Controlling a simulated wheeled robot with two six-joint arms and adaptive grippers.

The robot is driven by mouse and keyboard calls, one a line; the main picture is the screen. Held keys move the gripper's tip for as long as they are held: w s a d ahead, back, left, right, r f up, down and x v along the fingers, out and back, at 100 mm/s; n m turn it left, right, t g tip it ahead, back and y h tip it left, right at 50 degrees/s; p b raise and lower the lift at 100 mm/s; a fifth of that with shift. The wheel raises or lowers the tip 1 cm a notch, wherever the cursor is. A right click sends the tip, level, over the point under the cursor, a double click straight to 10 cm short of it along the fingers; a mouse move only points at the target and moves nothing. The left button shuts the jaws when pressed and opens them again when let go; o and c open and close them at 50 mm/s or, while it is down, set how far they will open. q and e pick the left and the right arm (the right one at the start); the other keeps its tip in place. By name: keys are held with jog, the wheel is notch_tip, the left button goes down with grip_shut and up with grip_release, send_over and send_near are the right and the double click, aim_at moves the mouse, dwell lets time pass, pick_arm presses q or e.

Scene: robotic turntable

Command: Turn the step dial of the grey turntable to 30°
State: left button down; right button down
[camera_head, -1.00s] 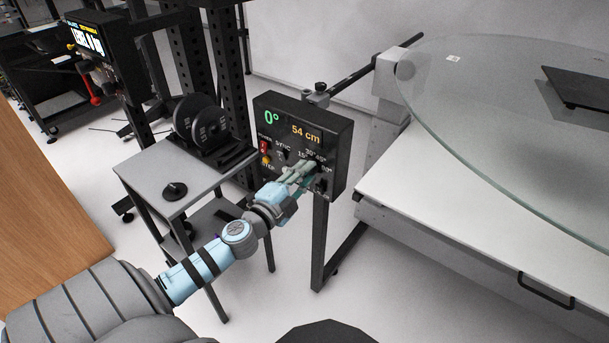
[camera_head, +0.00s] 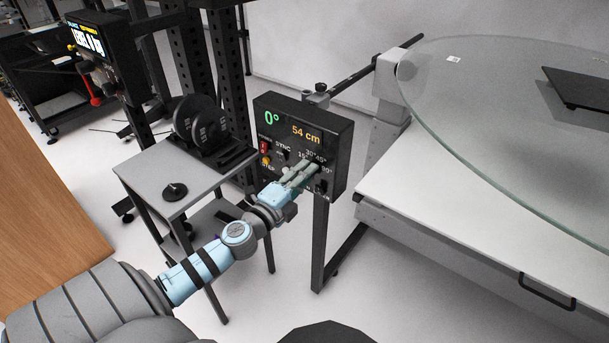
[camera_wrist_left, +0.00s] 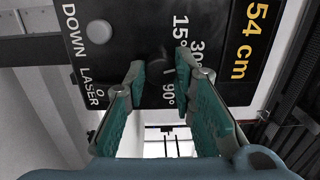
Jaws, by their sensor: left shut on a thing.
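The step dial (camera_wrist_left: 158,58) is a dark round knob on the black control box (camera_head: 340,133) of the grey turntable. Labels 15°, 30° and 90° show around it in the left wrist view. My left gripper (camera_head: 313,168) reaches the box from the lower left in the head view and covers the dial there. In the left wrist view its two teal-padded fingers (camera_wrist_left: 160,70) are shut on the dial, one on each side. The dial's pointer is too dark to read. My right gripper is not in view.
The box's display (camera_head: 272,117) reads 0° and 54 cm. A red switch (camera_head: 265,147) and a white DOWN button (camera_wrist_left: 99,31) are near the dial. The glass turntable top (camera_head: 480,120) is right. A grey side table (camera_head: 150,180) with black weights is left.

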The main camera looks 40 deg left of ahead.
pick_arm(q)
jog(key=c, duration=1.3)
grip_release()
jog(key=shift+c, duration=0.2)
jog(key=shift+s, duration=0.1)
jog(key=s, duration=1.1)
jog(key=shift+s+d+f, duration=0.2)
jog(key=shift+s+d, duration=0.15)
jog(key=shift+s, duration=0.05)
